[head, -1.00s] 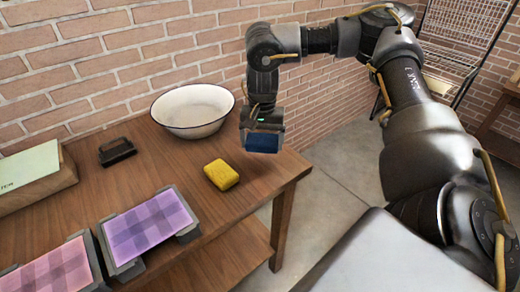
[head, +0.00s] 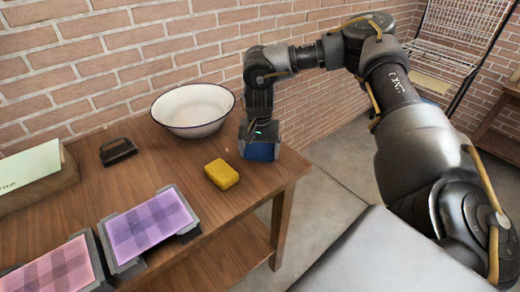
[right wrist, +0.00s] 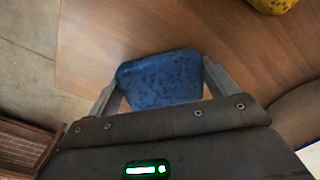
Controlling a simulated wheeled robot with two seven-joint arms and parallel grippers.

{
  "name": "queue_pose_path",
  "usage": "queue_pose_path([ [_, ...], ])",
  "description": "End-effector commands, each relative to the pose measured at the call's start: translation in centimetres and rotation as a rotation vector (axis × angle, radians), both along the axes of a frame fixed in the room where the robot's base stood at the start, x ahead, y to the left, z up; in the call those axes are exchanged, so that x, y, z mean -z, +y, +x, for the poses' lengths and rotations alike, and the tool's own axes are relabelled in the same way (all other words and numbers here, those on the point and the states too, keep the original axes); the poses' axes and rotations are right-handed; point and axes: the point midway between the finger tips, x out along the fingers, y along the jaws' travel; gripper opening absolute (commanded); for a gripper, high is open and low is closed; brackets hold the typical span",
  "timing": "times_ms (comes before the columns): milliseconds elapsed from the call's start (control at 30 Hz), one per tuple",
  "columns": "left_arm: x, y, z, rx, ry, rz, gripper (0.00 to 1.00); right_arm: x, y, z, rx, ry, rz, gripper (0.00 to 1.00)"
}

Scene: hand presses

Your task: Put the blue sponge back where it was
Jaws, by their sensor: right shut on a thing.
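The blue sponge (head: 259,151) is at the right end of the wooden table, to the right of the yellow sponge and the white bowl. My right gripper (head: 259,143) is shut on it from above. In the right wrist view the blue sponge (right wrist: 160,80) sits between the two fingers of the gripper (right wrist: 160,85), with the table top close behind it. I cannot tell whether its underside touches the table. My left gripper is not in view.
A yellow sponge (head: 221,174) lies just left of the blue one. A white bowl (head: 193,110) stands behind, near the brick wall. A black handled block (head: 117,151) and two presses with purple (head: 146,226) and pink (head: 52,273) checked cloth are further left. The table (head: 225,215) ends just right.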

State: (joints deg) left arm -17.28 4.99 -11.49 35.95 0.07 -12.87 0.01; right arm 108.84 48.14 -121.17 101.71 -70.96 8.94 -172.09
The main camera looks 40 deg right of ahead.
Motion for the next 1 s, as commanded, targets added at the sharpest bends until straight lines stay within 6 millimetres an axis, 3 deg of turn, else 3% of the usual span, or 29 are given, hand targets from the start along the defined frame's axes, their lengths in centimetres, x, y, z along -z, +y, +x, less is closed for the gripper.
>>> queue_pose_path([
  [67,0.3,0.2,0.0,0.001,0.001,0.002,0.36,0.4,0.0,0.0,0.0,0.001,-0.001,0.64],
  [100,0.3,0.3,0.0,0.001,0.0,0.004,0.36,0.4,0.0,0.0,0.0,0.001,-0.001,0.87],
  [200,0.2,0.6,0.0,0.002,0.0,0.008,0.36,0.3,0.0,0.0,0.0,0.001,-0.001,1.0],
  [567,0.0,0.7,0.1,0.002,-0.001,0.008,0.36,-0.6,0.0,0.1,0.0,-0.001,0.001,1.0],
  [1000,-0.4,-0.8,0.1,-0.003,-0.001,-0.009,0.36,-9.5,0.0,0.1,0.0,-0.003,-0.001,1.0],
])
